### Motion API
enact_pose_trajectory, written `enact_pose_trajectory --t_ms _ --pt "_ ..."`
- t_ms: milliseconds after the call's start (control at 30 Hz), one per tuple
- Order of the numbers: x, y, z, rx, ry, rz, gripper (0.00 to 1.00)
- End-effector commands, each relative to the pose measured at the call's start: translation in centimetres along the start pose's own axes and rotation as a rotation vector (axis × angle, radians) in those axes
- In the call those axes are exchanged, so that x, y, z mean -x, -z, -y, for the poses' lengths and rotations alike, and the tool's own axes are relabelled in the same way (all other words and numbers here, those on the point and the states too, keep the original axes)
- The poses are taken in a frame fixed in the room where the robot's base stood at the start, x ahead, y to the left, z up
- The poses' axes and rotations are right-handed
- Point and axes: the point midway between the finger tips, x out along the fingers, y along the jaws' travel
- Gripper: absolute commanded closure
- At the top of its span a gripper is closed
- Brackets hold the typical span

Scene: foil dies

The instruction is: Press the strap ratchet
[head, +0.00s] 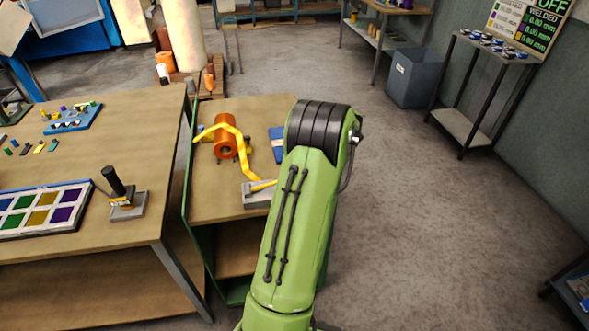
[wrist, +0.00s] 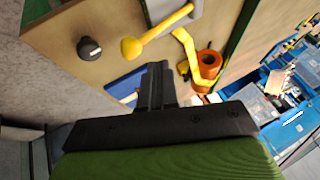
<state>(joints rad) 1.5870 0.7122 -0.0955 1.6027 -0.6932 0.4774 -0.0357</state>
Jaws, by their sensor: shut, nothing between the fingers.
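The strap ratchet has a grey base (head: 258,194) near the front of the small wooden bench, with a yellow handle. In the wrist view its yellow lever (wrist: 160,33) ends in a round yellow knob and slants up to the right. A yellow strap (head: 240,143) runs from near the ratchet over an orange roll (head: 225,140); the strap (wrist: 186,50) and roll (wrist: 208,64) also show in the wrist view. My gripper (wrist: 157,68) is shut and empty, appearing below the lever in the wrist picture, apart from it. In the head view my green arm hides the gripper.
A blue item (head: 277,145) lies on the bench beside my arm. A black round knob (wrist: 90,48) is left of the lever in the wrist view. A larger table (head: 115,165) with a black-handled lever device (head: 118,190) stands left.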

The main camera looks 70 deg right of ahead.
Motion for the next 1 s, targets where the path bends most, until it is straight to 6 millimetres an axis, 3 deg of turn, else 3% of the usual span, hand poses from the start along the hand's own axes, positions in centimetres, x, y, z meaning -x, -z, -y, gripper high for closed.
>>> enact_pose_trajectory --t_ms 200,333,1000 --pt "5.2 0.1 -0.5 0.0 0.0 -0.004 1.0" --pt "7.1 0.0 -0.6 0.001 0.001 -0.003 1.0" --pt "7.8 0.0 -0.6 0.003 0.003 -0.003 1.0"
